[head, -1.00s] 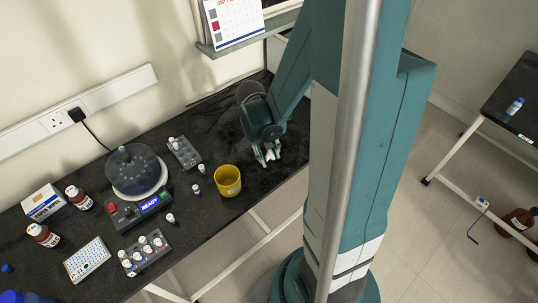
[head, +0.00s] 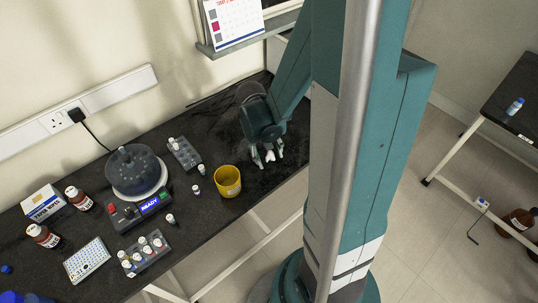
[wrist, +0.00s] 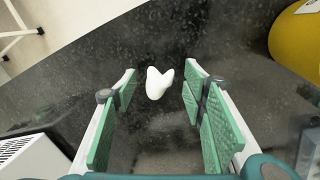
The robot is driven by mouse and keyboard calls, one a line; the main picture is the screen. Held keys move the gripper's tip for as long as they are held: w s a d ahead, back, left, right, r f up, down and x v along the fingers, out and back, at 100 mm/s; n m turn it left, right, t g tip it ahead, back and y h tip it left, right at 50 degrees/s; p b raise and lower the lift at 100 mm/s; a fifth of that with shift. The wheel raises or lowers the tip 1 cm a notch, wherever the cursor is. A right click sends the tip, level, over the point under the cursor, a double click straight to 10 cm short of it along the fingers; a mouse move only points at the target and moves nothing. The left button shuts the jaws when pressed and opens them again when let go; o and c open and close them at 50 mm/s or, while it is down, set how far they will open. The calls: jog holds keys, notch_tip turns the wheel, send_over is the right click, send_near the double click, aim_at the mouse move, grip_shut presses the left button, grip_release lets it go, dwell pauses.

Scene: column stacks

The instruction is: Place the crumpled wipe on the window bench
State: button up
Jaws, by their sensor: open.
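The crumpled wipe (head: 270,156) is a small white lump on the black bench top (head: 215,130), near the bench's right end. It also shows in the wrist view (wrist: 159,83), lying on the dark surface with clear gaps on both sides. My gripper (head: 267,160) is open above it, its green-padded fingers spread to either side of the wipe and not touching it. The wrist view shows nothing held between the fingers.
A yellow cup (head: 228,181) stands just left of my gripper. Further left are a domed device (head: 135,168), vial racks (head: 145,252) and brown bottles (head: 78,198). Another dark bench (head: 520,95) with a small vial stands at the far right, across open floor.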

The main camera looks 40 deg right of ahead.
notch_tip(320, 180, up, 12)
jog(key=a+p, duration=0.2)
jog(key=p, duration=0.1)
jog(key=shift+w, duration=0.4)
dwell(0.9)
jog(key=s+a+r+n+t+y, duration=0.1)
jog(key=s+a+r+n+t, duration=0.2)
jog(key=a+r+t, duration=0.5)
jog(key=a+r+n, duration=0.1)
jog(key=a+r, duration=0.7)
jog(key=a, duration=0.1)
jog(key=shift+a+r+n+y, duration=0.3)
jog(key=shift+a+y, duration=0.05)
jog(key=shift+y, duration=0.05)
